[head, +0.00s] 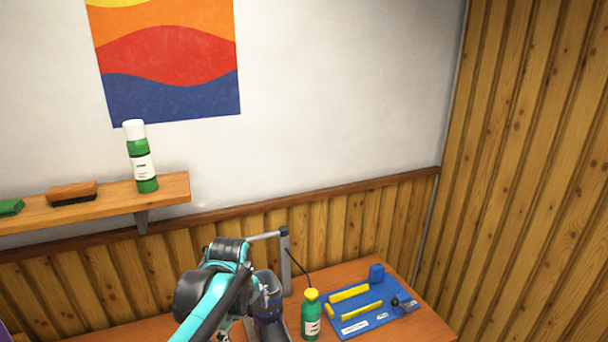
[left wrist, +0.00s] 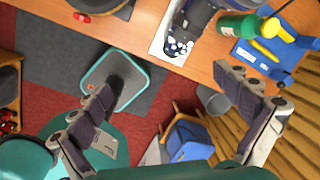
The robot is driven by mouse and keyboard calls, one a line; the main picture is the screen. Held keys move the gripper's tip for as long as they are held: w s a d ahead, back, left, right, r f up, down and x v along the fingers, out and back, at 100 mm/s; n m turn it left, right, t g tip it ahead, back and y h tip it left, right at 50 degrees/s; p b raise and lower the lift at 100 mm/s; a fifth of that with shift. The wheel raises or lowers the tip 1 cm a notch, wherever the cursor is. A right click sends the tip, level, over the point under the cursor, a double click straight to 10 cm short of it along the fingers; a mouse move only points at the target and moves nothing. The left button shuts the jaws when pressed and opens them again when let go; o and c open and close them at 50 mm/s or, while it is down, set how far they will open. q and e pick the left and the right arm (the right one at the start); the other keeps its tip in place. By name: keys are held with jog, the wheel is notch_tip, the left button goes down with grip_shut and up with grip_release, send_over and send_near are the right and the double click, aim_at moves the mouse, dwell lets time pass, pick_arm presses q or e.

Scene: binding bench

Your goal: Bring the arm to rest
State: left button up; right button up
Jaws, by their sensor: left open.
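My left gripper (left wrist: 163,80) shows in the left wrist view with its two dark padded fingers spread wide apart. Nothing is between the fingers; it hangs empty, with the floor and the bench's front edge behind it. In the head view a teal and black arm of mine (head: 215,290) rises from the bottom edge and bends in front of the bench. Its fingers cannot be made out there. My right gripper is in neither view.
On the wooden bench (head: 395,327) stand a green bottle with yellow cap (head: 311,318), a blue tray (head: 345,314) with yellow tools and a grey post (head: 286,265). A wall shelf (head: 110,203) holds a spray can (head: 140,158) and brush (head: 72,193).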

pick_arm(q)
jog(key=s+a+f+n+t+b, duration=0.2)
jog(key=s+f+n+b, duration=0.5)
jog(key=f+n, duration=0.3)
jog(key=s+a+f+n+t+b, duration=0.2)
jog(key=s+f+n+b, duration=0.6)
jog(key=n, duration=0.5)
notch_tip(320, 180, down, 2)
jog(key=shift+s+a+f+n+t+b, duration=0.15)
jog(key=shift+a+n+t+b, duration=0.2)
jog(key=shift+t+b, duration=0.6)
jog(key=shift+d+g, duration=0.1)
jog(key=shift+g, duration=0.15)
